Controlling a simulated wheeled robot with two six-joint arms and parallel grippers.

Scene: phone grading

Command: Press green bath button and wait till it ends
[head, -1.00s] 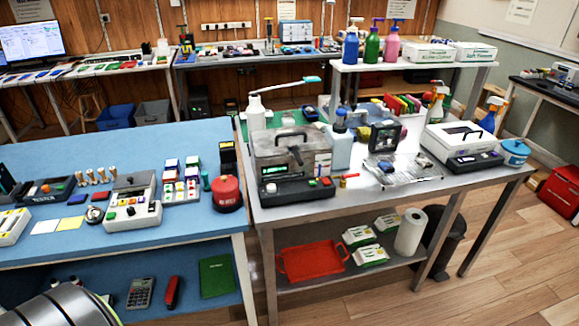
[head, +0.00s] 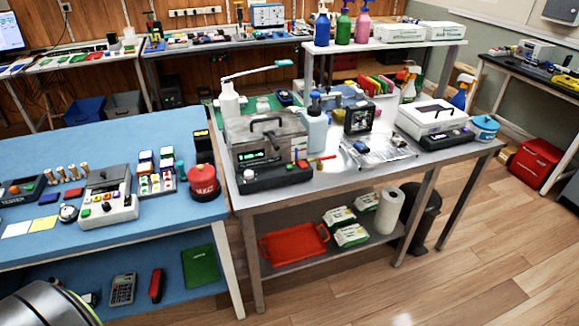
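A grey metal bath-like unit (head: 263,135) with a black lid handle stands at the front left of the steel table. Its lid looks closed, and a small green display is lit on its front. A dark control panel (head: 275,175) along its front carries a pale round button and small coloured buttons; I cannot clearly make out a green one. A white lidded box (head: 429,115) with a dark front panel (head: 447,138) stands at the table's right. Neither gripper is in view; only a metallic part of my arm shows at the lower left.
The steel table (head: 340,188) also holds a pale bottle, a black-framed device and a clear tray of parts. A blue bench (head: 75,240) adjoins at left with a red round container (head: 204,184). A red tray (head: 294,243) sits on the lower shelf. Wood floor is open at front right.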

